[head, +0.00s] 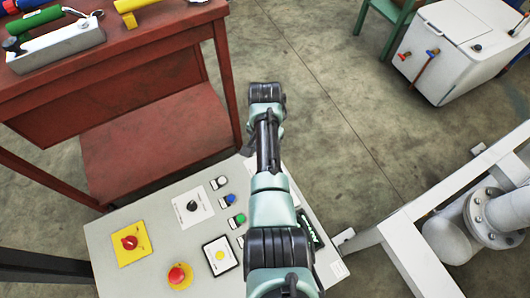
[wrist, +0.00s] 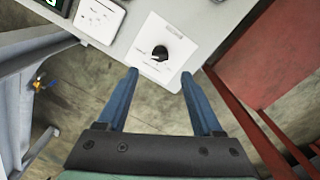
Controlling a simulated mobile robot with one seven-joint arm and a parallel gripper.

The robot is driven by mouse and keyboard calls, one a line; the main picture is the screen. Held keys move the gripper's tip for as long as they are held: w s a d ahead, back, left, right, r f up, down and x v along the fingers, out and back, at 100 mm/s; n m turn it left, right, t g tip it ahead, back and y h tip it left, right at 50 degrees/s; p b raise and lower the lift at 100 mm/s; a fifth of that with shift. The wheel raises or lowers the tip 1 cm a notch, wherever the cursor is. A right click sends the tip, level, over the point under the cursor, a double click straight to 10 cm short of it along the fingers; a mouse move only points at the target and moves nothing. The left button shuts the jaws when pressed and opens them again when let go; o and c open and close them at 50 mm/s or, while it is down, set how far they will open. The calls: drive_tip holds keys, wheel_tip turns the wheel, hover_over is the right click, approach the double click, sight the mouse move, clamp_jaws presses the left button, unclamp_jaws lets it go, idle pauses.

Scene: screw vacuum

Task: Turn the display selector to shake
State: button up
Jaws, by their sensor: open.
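In the wrist view, the display selector (wrist: 160,52) is a black rotary knob on a white square plate near the panel's edge. A light mark shows at the knob's lower left; the plate's print is too small to read. My gripper (wrist: 159,73) is open, with two blue fingers apart and nothing between them. In the picture, the knob lies just beyond the fingertips, about midway between them. No contact shows. In the head view my arm hides the knob and the gripper; a white corner, seemingly its plate (head: 248,168), shows beside the arm.
The grey panel (head: 112,222) also carries a red switch (head: 129,242), a red emergency button (head: 177,275), another black knob (head: 192,206) and several push buttons. A red workbench (head: 150,125) stands close on the left. A white pipe frame (head: 410,255) is at right.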

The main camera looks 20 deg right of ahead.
wheel_tip(320, 180, up, 5)
drive_tip(key=shift+r+p, duration=0.2)
drive_tip(key=shift+p, duration=0.5)
drive_tip(key=shift+r, duration=0.1)
